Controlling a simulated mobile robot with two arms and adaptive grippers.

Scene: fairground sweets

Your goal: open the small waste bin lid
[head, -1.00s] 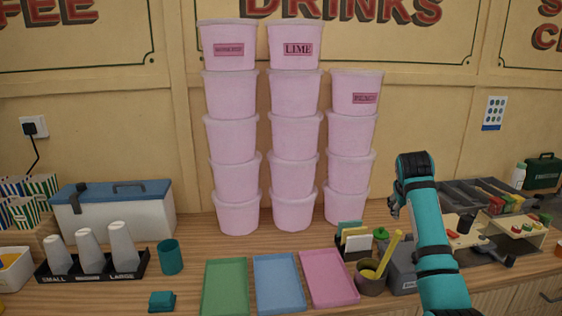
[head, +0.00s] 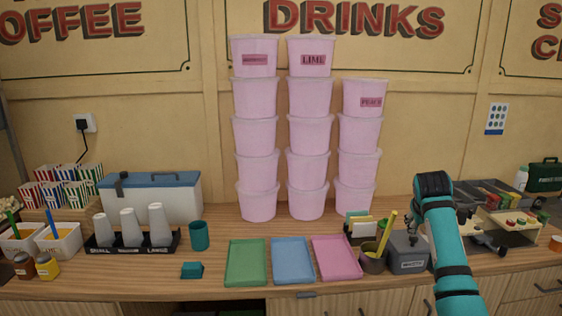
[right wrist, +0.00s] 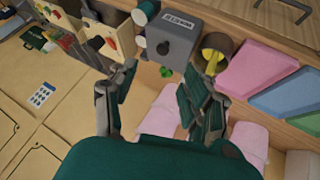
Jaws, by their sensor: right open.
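The small waste bin (head: 409,264) is a grey box with a label on its front, standing on the counter right of centre. The lid looks shut. My right gripper (head: 412,228) is just above the bin, its fingers partly hidden by my arm. In the right wrist view my right gripper (right wrist: 158,72) is open and empty, its fingers spread just short of the bin. I cannot tell whether it touches the lid. My left gripper is not in view.
Left of the bin stand a brown pot (head: 373,262) with a yellow stick and a card holder (head: 357,238). Pink (head: 337,258), blue (head: 292,262) and green (head: 246,264) trays lie further left. Tall pink tub stacks stand behind.

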